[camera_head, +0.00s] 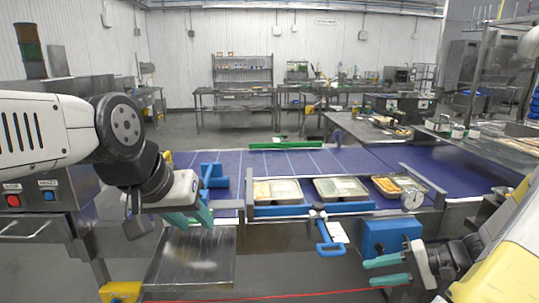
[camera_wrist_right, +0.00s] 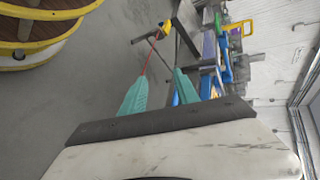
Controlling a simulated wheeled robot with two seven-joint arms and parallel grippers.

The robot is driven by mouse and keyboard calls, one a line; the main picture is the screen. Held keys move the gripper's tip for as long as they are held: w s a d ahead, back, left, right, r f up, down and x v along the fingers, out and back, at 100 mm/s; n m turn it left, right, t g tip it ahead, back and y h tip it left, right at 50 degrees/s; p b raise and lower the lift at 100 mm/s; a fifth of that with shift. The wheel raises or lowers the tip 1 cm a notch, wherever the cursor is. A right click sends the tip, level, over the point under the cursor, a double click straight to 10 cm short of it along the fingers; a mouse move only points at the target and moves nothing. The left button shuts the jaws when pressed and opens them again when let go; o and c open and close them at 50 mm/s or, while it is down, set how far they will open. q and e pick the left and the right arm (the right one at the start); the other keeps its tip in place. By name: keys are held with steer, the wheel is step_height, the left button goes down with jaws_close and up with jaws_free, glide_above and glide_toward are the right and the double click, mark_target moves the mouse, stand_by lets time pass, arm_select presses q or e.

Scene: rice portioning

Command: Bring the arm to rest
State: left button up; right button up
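My right gripper (camera_head: 378,270) is low at the right of the head view, in front of the conveyor and beside a blue box. Its teal fingers are apart and empty.
A blue conveyor (camera_head: 237,165) carries food trays (camera_head: 341,189) along its front, near a round dial (camera_head: 412,200). A blue-handled tool (camera_head: 329,240) hangs at the front edge. A blue box (camera_head: 389,234) stands close to my right gripper. A metal plate (camera_head: 190,262) lies below my left gripper.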

steer(key=s+a+r+n+h, duration=0.2)
steer(key=s+a+r+h, duration=0.1)
steer(key=r, duration=0.4)
steer(key=s+a+r+n+t+h, duration=0.1)
steer(key=s+a+r+n+h, duration=0.1)
steer(key=a+r, duration=0.4)
steer(key=s+a+r+n+t+h, duration=0.1)
steer(key=s+a+r+h, duration=0.3)
steer(key=r, duration=0.6)
steer(key=shift+a+n+h, duration=0.3)
steer(key=shift+a+n, duration=0.1)
steer(key=shift+n, duration=0.3)
